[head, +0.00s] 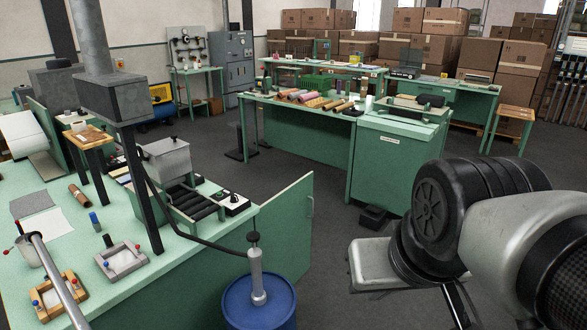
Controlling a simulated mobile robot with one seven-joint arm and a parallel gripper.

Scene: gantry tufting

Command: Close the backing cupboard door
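A green cupboard door (288,228) stands swung out from the end of the left green workbench (150,285), in the middle of the head view. A pale upright handle (311,207) is near its free right edge. The cupboard's inside is hidden, and a blue drum stands in front of the door's lower part. My arm fills the lower right, with a clear gap of floor between it and the door. Thin dark parts at its low end, at the bottom edge, may belong to my gripper (455,304); the fingers cannot be made out.
The blue drum (258,306) with a pump on top stands close to the door. A hose runs from it to the bench. A second green bench with a cabinet (395,165) stands behind. A small dark box (373,217) lies on the floor. Grey floor (335,270) is free right of the door.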

